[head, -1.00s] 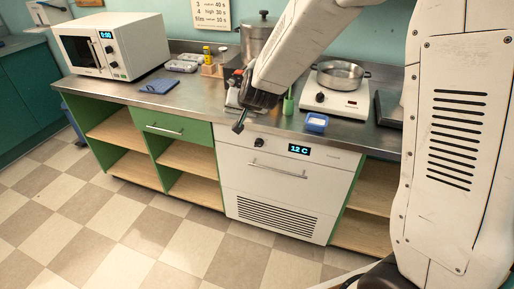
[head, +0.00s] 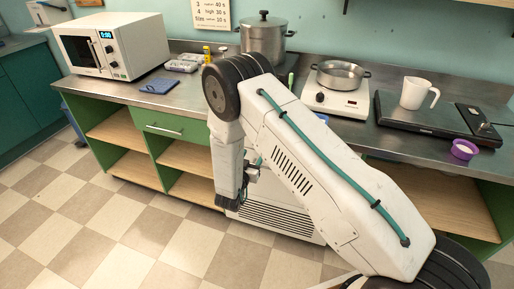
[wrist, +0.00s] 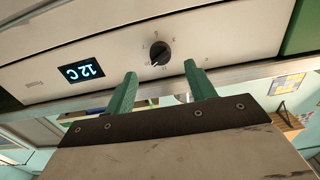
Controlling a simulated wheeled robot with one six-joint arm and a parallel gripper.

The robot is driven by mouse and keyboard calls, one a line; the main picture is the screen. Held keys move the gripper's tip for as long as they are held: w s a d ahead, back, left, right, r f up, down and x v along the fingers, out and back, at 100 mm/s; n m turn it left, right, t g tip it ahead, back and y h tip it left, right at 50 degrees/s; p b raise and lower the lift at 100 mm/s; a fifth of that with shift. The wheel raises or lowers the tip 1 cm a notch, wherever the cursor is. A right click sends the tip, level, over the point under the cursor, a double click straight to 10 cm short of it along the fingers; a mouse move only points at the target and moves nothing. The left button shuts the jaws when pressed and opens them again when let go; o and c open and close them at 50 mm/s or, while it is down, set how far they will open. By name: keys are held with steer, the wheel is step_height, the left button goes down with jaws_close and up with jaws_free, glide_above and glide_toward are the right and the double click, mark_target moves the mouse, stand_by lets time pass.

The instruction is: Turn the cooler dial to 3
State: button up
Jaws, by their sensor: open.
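The cooler dial (wrist: 160,53) is a small black knob on the white cooler front (wrist: 215,38), with small marks around it, in the wrist view. No contact with the dial shows. In the head view my arm covers the dial, the display and most of the cooler; the lower grille (head: 268,222) shows. The dial's exact setting is too small to read.
On the counter stand a microwave (head: 112,47), a steel pot (head: 262,33), a white hotplate (head: 337,99) with a pan, and a black scale (head: 425,118) with a white mug (head: 414,94). Open shelves flank the cooler. The checkered floor at left is clear.

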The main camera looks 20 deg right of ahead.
steer(key=x, duration=0.6)
steer(key=shift+w+d, duration=0.15)
steer(key=shift+w, duration=0.05)
steer(key=c, duration=1)
